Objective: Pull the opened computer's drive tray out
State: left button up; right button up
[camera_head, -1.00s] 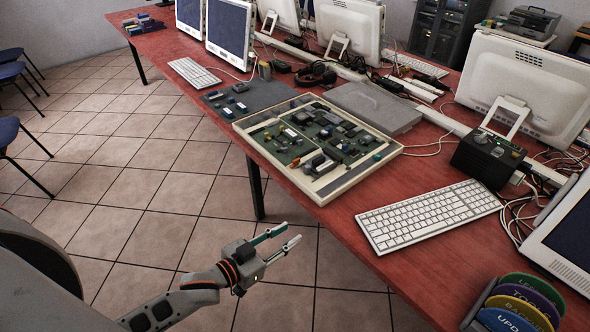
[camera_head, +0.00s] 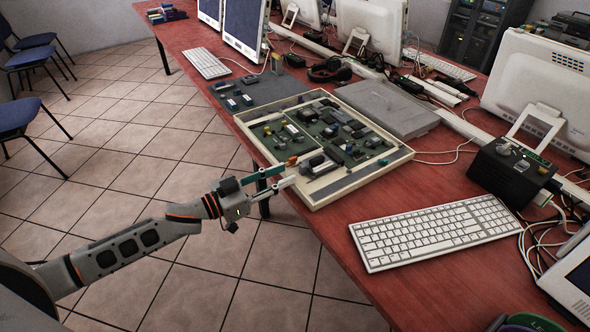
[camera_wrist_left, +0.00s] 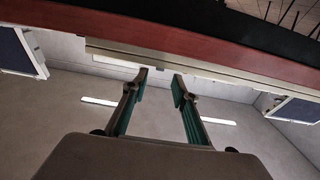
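The opened computer (camera_head: 362,181) is a shallow cream case lying flat on the red table, with green boards and parts showing inside. I cannot tell for sure which part is the drive tray. My left gripper (camera_head: 290,174) is open and empty, its two fingers pointing at that edge of the case. In the left wrist view the open fingers (camera_wrist_left: 160,80) point toward the case's pale edge (camera_wrist_left: 150,50); contact cannot be told. My right gripper is not in view.
The red table (camera_head: 400,290) has its edge just beyond my left gripper. A white keyboard (camera_head: 432,232) lies right of the case, a grey flat panel (camera_head: 390,108) behind it. A black box (camera_head: 510,172) and cables stand farther right.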

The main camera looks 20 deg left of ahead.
aim_at(300, 167)
pick_arm(q)
jog(key=shift+x, duration=2.4)
jog(key=shift+s, duration=0.1)
grip_shut()
